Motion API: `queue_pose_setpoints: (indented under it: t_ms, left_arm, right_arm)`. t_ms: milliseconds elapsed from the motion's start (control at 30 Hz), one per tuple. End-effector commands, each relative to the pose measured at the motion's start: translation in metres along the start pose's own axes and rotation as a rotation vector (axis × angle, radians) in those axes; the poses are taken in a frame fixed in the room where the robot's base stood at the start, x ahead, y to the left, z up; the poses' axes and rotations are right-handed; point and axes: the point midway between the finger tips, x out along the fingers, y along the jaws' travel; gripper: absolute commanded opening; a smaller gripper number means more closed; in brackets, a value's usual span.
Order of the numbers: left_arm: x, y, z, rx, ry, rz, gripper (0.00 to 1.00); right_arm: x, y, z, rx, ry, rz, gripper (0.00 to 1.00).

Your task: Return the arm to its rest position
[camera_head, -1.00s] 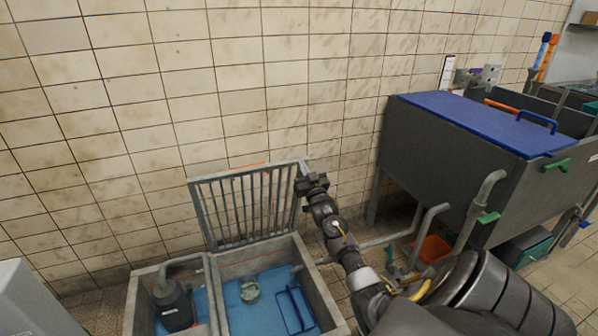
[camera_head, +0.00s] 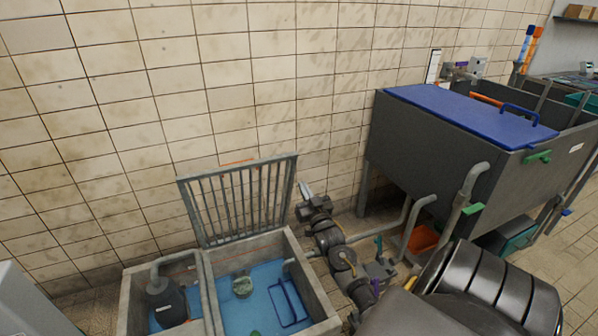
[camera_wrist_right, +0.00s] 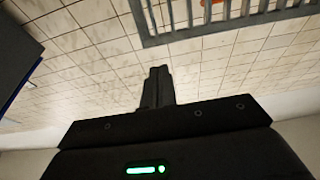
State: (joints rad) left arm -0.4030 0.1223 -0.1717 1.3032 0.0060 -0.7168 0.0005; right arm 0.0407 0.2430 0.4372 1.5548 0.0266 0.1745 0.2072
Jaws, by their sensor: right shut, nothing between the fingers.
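My right arm comes in from the lower right in the head view. My right gripper (camera_head: 306,190) is shut and empty, beside the right edge of the raised grate (camera_head: 240,198) and in front of the tiled wall. In the right wrist view the closed fingers (camera_wrist_right: 158,86) show as one dark block with tiles behind and grate bars at the top. They hold nothing. My left gripper is not in view.
A concrete pit (camera_head: 318,300) with blue water and a pump (camera_head: 166,302) lies lower left of the right gripper. A grey tank (camera_head: 425,155) with a blue lid (camera_head: 470,112) stands at right, pipes beneath. The wall (camera_head: 200,90) is close behind.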

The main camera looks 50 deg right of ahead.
Motion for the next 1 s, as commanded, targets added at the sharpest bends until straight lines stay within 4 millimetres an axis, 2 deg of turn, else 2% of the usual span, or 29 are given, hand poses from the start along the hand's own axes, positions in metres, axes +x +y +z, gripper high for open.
queue_pose_setpoints:
  t_ms: [67,200,633,700,767,867,967,1000]
  left_arm:
    - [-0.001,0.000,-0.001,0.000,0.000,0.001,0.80]
    - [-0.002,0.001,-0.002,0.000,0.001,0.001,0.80]
    - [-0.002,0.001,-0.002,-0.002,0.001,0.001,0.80]
    - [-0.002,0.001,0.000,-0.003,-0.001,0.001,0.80]
    - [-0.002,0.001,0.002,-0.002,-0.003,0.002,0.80]
    - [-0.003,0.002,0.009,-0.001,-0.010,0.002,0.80]
    - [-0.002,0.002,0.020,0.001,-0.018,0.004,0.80]
    - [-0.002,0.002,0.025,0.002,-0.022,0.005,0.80]
  right_arm:
    - [-0.011,0.000,0.001,0.001,-0.002,0.000,0.00]
    - [-0.021,0.000,0.000,0.000,0.000,0.000,0.00]
    - [-0.024,0.000,0.000,0.001,-0.001,0.000,0.00]
    - [-0.025,-0.002,0.005,0.000,-0.015,-0.003,0.00]
    - [-0.029,-0.006,0.016,-0.002,-0.048,-0.010,0.00]
    - [-0.047,-0.020,0.056,-0.009,-0.163,-0.034,0.00]
    - [-0.083,-0.040,0.113,-0.029,-0.335,-0.074,0.00]
    - [-0.103,-0.049,0.137,-0.040,-0.413,-0.094,0.00]
